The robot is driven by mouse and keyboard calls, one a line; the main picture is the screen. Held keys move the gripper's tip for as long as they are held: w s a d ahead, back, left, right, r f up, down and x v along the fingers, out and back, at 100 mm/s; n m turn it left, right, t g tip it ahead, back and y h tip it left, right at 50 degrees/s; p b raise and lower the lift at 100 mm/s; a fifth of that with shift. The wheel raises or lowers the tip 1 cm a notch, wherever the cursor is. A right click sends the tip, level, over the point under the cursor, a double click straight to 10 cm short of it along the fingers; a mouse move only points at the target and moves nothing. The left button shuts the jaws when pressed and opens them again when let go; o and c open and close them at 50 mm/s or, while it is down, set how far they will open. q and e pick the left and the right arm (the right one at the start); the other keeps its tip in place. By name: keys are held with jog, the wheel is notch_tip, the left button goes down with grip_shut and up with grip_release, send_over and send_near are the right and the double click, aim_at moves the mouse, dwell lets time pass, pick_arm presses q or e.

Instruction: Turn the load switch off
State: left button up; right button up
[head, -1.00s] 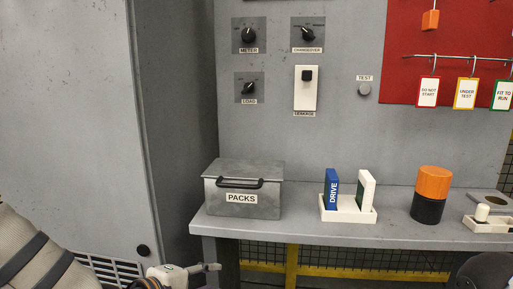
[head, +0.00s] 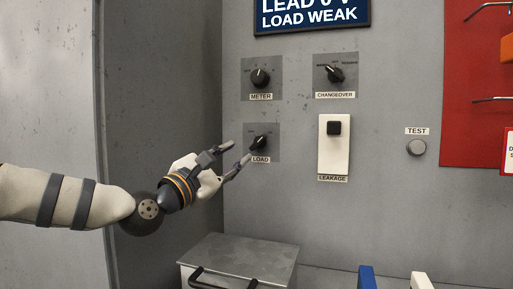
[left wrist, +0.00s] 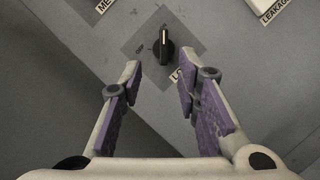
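The load switch (head: 260,142) is a black rotary knob on a grey square plate, with a LOAD label under it. In the left wrist view the knob (left wrist: 163,46) lies just beyond and between the fingertips, its white line running roughly along the view's vertical. My left gripper (head: 238,153) is open and empty in front of the switch, its fingers pointing at the panel. It also shows in the left wrist view (left wrist: 160,72), with a finger on each side and a gap to the knob. My right gripper is not in view.
The METER knob (head: 260,77) is above, the CHANGEOVER knob (head: 335,73) is upper right. The LEAKAGE switch (head: 334,150) and TEST button (head: 416,147) are to the right. A grey metal box (head: 240,257) stands below. A tall grey cabinet (head: 158,110) is at left.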

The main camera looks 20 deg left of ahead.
aim_at(255, 144)
pick_arm(q)
jog(key=x, duration=0.7)
jog(key=shift+w+d+f, duration=0.15)
jog(key=shift+w+f, duration=0.05)
jog(key=shift+f, duration=0.2)
jog(key=shift+w+d+r, duration=0.1)
jog(key=shift+w+r, duration=0.15)
jog(key=shift+w, duration=0.05)
grip_shut()
